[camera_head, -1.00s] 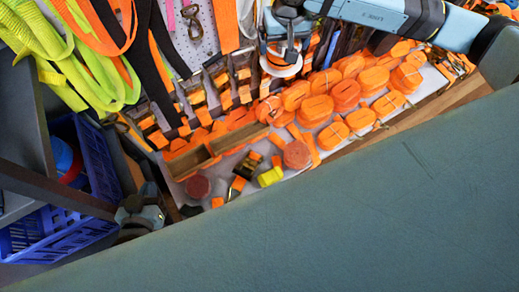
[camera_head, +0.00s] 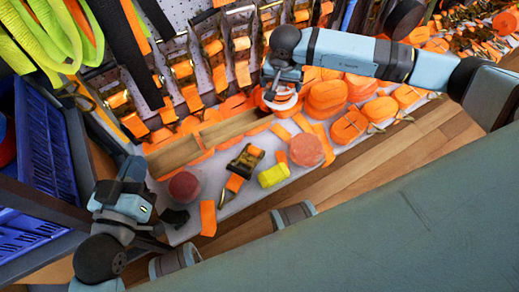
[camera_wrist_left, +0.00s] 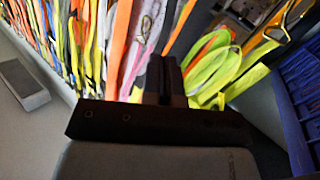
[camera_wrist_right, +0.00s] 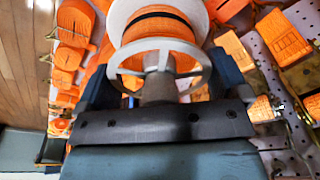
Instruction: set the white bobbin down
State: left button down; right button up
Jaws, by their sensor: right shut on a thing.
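The white bobbin (camera_head: 283,101), wound with orange, is at my right gripper (camera_head: 284,86), by the right end of the wooden tray. In the right wrist view the bobbin (camera_wrist_right: 158,28) sits between the fingers, its white spoked flange facing the camera. My right gripper is shut on it. I cannot tell whether its underside touches the grey shelf (camera_head: 235,185). My left gripper (camera_wrist_left: 166,78) has its dark fingers close together and empty, in front of hanging straps. In the head view the left arm is at the lower left, its fingertips hard to make out.
Orange strap rolls (camera_head: 326,95) crowd the shelf right of the bobbin. A wooden tray (camera_head: 205,140), a red disc (camera_head: 185,186), a pinkish disc (camera_head: 306,150) and a yellow piece (camera_head: 273,175) lie leftward and nearer. Buckled straps hang behind. A blue crate (camera_head: 40,185) stands left.

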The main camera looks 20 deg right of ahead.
jog(key=m+b, duration=0.1)
jog(key=b, duration=0.3)
send_over(276, 140)
notch_tip(276, 140, down, 9)
notch_tip(276, 140, down, 20)
jog(key=b, duration=0.8)
jog(key=shift+s+r, duration=0.1)
jog(key=shift+r, duration=0.15)
jog(key=shift+f, duration=0.3)
jog(key=shift+r, duration=0.1)
jog(key=o, duration=0.7)
jog(key=shift+r, duration=0.35)
pick_arm(q)
jog(key=shift+g+h, duration=0.5)
jog(key=f+p, duration=0.1)
jog(key=p, duration=0.1)
jog(key=f+p, duration=0.1)
jog(key=f, duration=0.1)
jog(key=s+d+f+p, duration=0.1)
jog(key=f+p, duration=0.1)
jog(key=shift+f+p, duration=0.1)
jog(key=shift+p, duration=0.25)
pick_arm(e)
jog(key=r, duration=0.3)
jog(key=s+r, duration=0.1)
jog(key=r, duration=0.3)
jog(key=a+r, duration=0.1)
jog(key=r, duration=0.3)
jog(key=shift+s+r, duration=0.1)
jog(key=shift+s, duration=0.1)
